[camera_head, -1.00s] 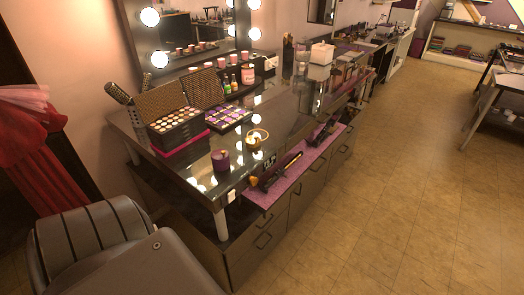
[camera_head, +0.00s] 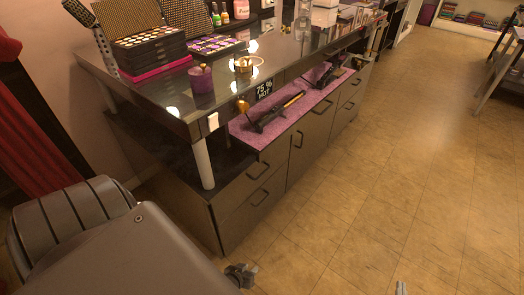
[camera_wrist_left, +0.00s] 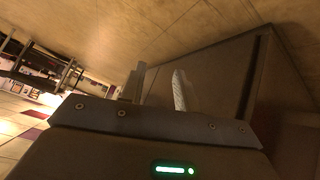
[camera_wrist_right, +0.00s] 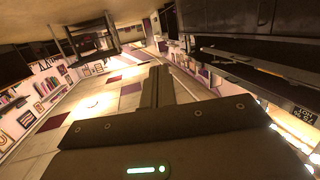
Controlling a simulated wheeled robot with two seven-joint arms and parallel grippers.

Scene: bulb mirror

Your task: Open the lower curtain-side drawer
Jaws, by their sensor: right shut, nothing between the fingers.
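The lower curtain-side drawer (camera_head: 238,222) is the bottom front at the left end of the dark vanity cabinet. It is shut, with a dark bar handle (camera_head: 260,198). The upper drawer (camera_head: 270,160) above it is also shut. My left gripper (camera_head: 240,274) is low over the floor in front of the cabinet's left corner, apart from the handle. In the left wrist view its two fingers (camera_wrist_left: 157,88) stand apart and empty, with a dark panel behind them. My right gripper (camera_head: 401,287) shows only as a tip at the bottom edge. In the right wrist view its fingers (camera_wrist_right: 156,88) are together and empty.
The glass-topped table (camera_head: 150,82) carries makeup palettes and a purple candle (camera_head: 201,86). Curling tools lie on the purple mat (camera_head: 240,124). A red curtain (camera_head: 40,125) hangs at left. The tiled floor (camera_head: 400,180) is clear right of the cabinet.

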